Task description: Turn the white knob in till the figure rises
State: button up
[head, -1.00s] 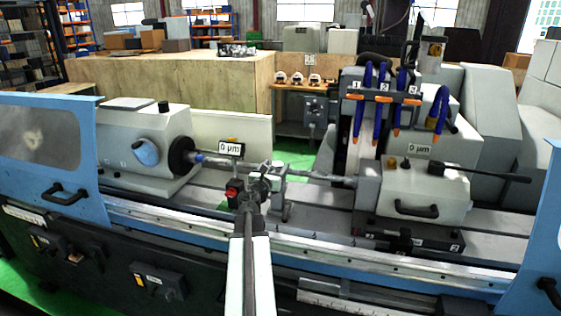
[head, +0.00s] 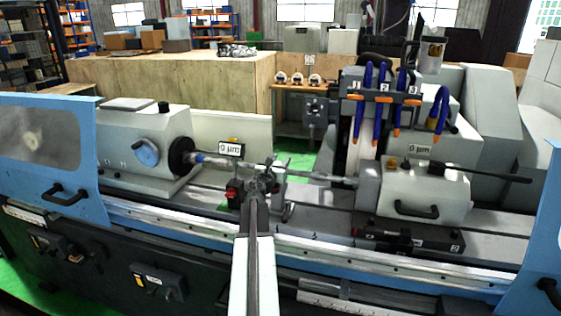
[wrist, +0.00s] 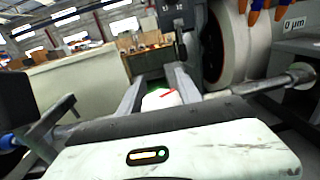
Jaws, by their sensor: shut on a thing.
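The white knob (wrist: 161,98) with a red mark shows in the wrist view between the two fingers of my gripper (wrist: 159,92). The fingers are shut on it, and their grip hides its sides. In the head view my gripper (head: 264,182) is at the steady rest near the middle of the workpiece, and the knob itself cannot be made out. A display plate (head: 229,147) behind the workpiece reads 0 µm. A second plate (head: 418,148) on the right-hand housing also reads 0 µm; a like plate shows in the wrist view (wrist: 294,24).
The long workpiece (head: 328,178) runs beside my gripper, from the headstock (head: 146,140) to the right-hand housing (head: 425,190). The grinding wheel (wrist: 240,45) stands close on the right in the wrist view. Blue coolant hoses (head: 361,105) hang above. A rail lies in front.

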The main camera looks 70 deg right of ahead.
jog(key=shift+g, duration=0.3)
grip_shut()
jog(key=m+g, duration=0.2)
jog(key=g, duration=0.1)
jog(key=m+g+y, duration=0.1)
jog(key=g, duration=0.1)
jog(key=shift+s+f+m, duration=0.1)
jog(key=shift+s+m, duration=0.2)
jog(key=shift+m, duration=0.1)
jog(key=shift+s+a+m+g+y, duration=0.2)
jog(key=shift+m+g+y, duration=0.4)
jog(key=shift+g, duration=0.45)
jog(key=shift+s+a+m+g+y, duration=0.15)
jog(key=shift+m+g+y, duration=0.25)
jog(key=shift+m+g, duration=0.55)
jog(key=shift+s, duration=0.1)
jog(key=o, duration=1.4)
grip_release()
jog(key=shift+c, duration=0.2)
jog(key=v, duration=0.7)
jog(key=shift+w+a, duration=0.3)
